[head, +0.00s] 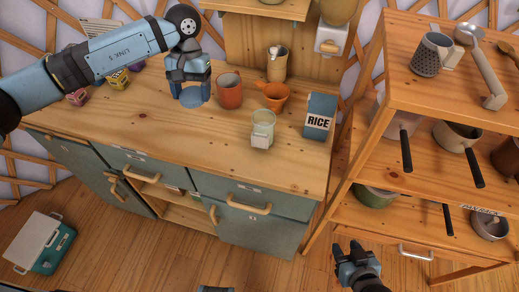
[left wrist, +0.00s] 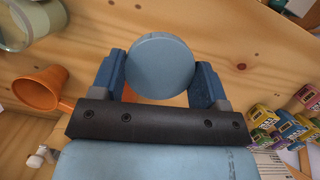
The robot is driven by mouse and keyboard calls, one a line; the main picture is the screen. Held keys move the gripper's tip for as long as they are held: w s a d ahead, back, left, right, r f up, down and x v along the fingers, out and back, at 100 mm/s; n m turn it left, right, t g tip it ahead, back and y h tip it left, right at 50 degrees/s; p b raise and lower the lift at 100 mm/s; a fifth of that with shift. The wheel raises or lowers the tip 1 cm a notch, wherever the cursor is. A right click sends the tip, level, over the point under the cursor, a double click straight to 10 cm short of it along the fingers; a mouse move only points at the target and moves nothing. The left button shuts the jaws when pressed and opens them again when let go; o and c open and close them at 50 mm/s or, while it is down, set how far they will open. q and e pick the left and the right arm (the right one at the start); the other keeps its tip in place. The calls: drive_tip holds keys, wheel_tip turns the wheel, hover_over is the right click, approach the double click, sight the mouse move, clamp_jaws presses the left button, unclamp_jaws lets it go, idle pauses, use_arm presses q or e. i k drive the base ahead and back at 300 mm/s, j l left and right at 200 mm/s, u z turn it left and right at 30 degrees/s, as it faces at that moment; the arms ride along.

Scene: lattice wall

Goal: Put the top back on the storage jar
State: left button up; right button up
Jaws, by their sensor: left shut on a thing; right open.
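The jar top, a round blue-grey lid (head: 193,97), is between the fingers of my left gripper (head: 191,88), which is shut on it above the wooden counter. The lid (left wrist: 160,64) also shows from above in the left wrist view, between both fingers. The storage jar (head: 263,124), pale green glass with a white label, stands upright and open on the counter, right of and nearer than the lid, apart from it. A pale rim at the upper left of the left wrist view (left wrist: 34,18) looks like the jar. My right gripper (head: 356,262) is open and empty, low over the floor.
A blue RICE box (head: 319,115) stands right of the jar. Small colourful boxes (head: 117,78) are at the left. A wooden shelf (head: 440,185) holds pans.

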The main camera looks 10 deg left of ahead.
sight(264, 120)
drive_tip(key=k+z, duration=0.1)
drive_tip(key=k, duration=0.85)
drive_tip(key=z, duration=1.35)
drive_tip(key=k+j, duration=0.1)
drive_tip(key=j, duration=1.15)
drive_tip(key=k+j, duration=0.15)
drive_tip(key=j, duration=1.1)
drive_tip(key=k+j, duration=0.15)
drive_tip(key=j, duration=0.5)
